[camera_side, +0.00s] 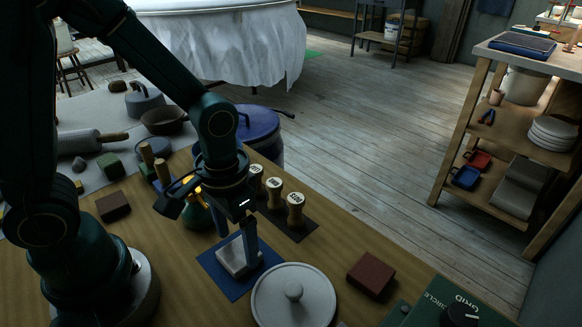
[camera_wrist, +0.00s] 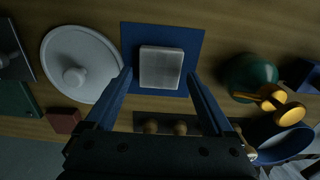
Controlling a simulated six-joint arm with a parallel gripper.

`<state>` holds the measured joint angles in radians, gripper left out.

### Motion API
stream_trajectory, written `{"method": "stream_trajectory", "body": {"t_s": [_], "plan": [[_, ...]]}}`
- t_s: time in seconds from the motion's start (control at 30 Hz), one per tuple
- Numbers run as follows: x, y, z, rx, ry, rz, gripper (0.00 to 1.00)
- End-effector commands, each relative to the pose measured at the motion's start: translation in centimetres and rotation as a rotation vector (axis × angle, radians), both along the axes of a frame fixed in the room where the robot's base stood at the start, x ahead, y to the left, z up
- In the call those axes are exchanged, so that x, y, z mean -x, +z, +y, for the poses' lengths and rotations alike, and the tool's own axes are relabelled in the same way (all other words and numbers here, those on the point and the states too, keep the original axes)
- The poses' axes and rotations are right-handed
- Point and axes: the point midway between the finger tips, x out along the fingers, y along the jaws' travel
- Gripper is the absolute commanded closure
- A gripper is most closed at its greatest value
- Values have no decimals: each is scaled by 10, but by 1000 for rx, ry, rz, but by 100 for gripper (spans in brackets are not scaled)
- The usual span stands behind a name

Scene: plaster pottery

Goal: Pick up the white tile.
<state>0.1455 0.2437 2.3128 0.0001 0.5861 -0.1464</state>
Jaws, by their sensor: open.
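The white tile (camera_side: 239,256) is a pale square block lying flat on a dark blue mat (camera_side: 226,284) on the wooden table. In the wrist view the tile (camera_wrist: 161,67) sits just beyond and between the fingertips, on the blue mat (camera_wrist: 190,36). My gripper (camera_side: 236,250) points down over the tile in the side view, its fingers close to the tile and partly covering it. In the wrist view my gripper (camera_wrist: 159,76) is open, with a finger to each side of the tile. I cannot tell whether the fingers touch it.
A round white lid (camera_side: 268,299) with a knob lies right beside the mat. Wooden-handled stamps (camera_side: 294,208) stand behind on a dark mat. A green vase (camera_wrist: 246,74) is near the mat.

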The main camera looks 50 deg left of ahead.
Motion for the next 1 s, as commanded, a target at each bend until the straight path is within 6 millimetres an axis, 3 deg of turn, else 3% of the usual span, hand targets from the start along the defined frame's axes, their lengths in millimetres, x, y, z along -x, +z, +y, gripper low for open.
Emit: {"method": "stream_trajectory", "body": {"t_s": [0.2, 0.57, 0.77, 0.8, 1.0], "plan": [[1, -20, 0, -1, 0, 4, 12], [0, -24, 0, 0, 0, -1, 12], [0, -24, 0, 0, 0, -1, 85], [0, -24, 0, 0, 0, -1, 90], [0, -23, 0, 0, 0, -2, 90]]}}
